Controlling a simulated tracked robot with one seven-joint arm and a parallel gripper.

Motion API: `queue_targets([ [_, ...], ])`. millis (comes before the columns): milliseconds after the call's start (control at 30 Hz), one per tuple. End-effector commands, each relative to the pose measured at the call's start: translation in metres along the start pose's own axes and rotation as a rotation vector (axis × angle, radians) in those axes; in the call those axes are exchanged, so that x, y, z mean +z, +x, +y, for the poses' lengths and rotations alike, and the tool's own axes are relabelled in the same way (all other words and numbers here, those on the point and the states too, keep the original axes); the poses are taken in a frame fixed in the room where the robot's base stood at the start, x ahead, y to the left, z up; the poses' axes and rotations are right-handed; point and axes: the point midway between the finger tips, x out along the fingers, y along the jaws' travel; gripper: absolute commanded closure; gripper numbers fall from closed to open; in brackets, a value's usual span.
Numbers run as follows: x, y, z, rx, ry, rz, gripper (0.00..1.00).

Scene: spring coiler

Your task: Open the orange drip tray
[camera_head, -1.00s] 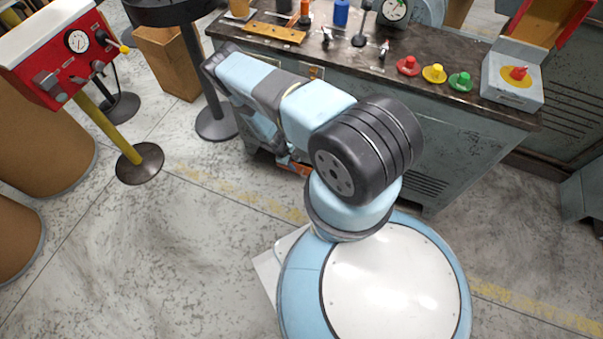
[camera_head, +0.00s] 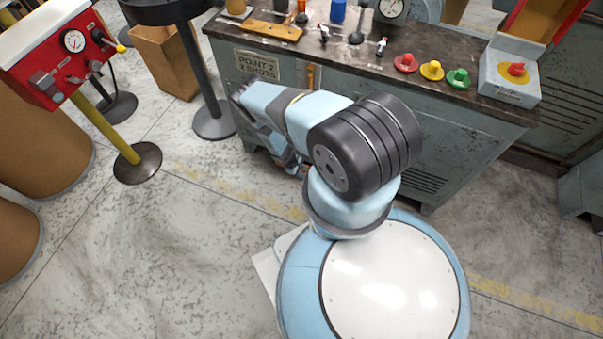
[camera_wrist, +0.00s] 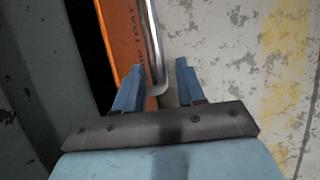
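The orange drip tray (camera_wrist: 122,45) shows in the wrist view as an orange strip with dark, partly hidden lettering. A metal bar handle (camera_wrist: 153,42) runs along its right side and bends at its near end. My gripper (camera_wrist: 157,72) is open, with one blue finger on each side of the handle's line. The left finger overlaps the orange panel in the picture, and the right finger is over the floor. I cannot tell whether either finger touches the handle. In the head view my arm hides the gripper and most of the tray.
The grey cabinet (camera_head: 450,150) stands in front of me, with colored buttons (camera_head: 432,70) and tools on its top. A dark gap (camera_wrist: 88,45) lies left of the tray. A black post stand (camera_head: 213,122) is left of the cabinet.

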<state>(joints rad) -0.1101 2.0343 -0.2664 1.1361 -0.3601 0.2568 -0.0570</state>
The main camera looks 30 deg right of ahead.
Motion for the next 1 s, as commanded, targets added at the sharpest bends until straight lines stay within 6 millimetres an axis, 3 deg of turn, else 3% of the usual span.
queue_targets([
  [267, 0.0003, 0.0007, 0.0001, 0.000, 0.000, 0.000, 0.63],
  [667, 0.0006, 0.0007, 0.0003, -0.001, 0.001, 0.000, 1.00],
  [1000, 0.0008, 0.0008, 0.0005, -0.001, 0.001, 0.000, 1.00],
])
